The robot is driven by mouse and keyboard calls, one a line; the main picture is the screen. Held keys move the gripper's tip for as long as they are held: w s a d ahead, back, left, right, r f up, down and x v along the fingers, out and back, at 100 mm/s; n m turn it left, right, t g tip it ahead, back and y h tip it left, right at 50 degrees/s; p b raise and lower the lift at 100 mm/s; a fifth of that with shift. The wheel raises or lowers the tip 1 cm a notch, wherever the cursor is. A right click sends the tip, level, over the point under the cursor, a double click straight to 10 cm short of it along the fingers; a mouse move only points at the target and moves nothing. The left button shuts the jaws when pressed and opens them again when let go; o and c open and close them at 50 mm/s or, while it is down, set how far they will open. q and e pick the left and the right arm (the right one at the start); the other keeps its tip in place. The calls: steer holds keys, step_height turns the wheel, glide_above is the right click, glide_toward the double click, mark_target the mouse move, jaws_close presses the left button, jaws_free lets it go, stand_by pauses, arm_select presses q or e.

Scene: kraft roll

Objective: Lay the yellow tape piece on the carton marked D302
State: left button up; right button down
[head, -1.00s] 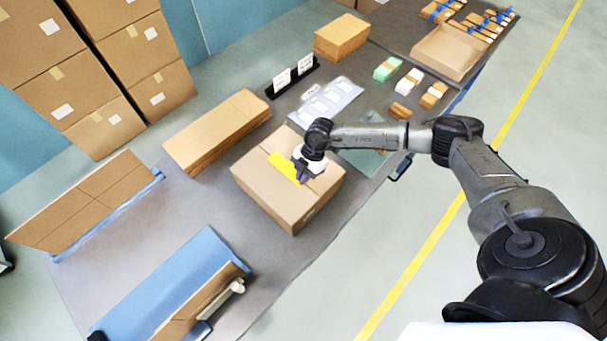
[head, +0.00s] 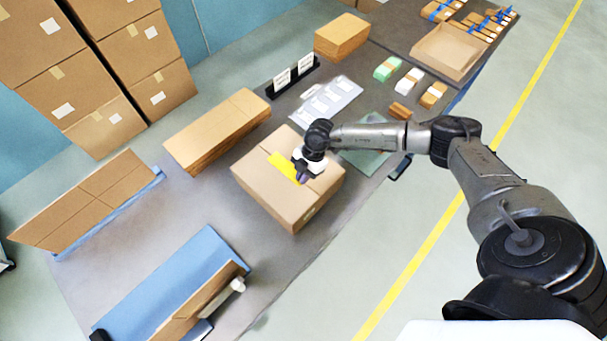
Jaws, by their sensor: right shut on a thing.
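A closed brown carton (head: 268,191) sits near the middle of the grey table. The yellow tape piece (head: 282,165) is at its top face, along the middle; I cannot tell whether it touches the carton. My right gripper (head: 300,176) is over the carton top, shut on the tape's near right end, and hides that end. No D302 mark can be read on the carton from here. My left gripper is not in view.
A stack of flat cardboard (head: 215,132) lies left of the carton. A blue stand (head: 190,270) with cardboard is at the front, and another cardboard sheet (head: 85,200) leans at the left. A grey label sheet (head: 325,103) and small coloured stacks (head: 408,82) lie behind.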

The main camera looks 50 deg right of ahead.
steer(key=c, duration=1.2)
jaws_free()
steer(key=shift+o, duration=0.5)
steer(key=o, duration=0.4)
steer(key=shift+r, duration=0.15)
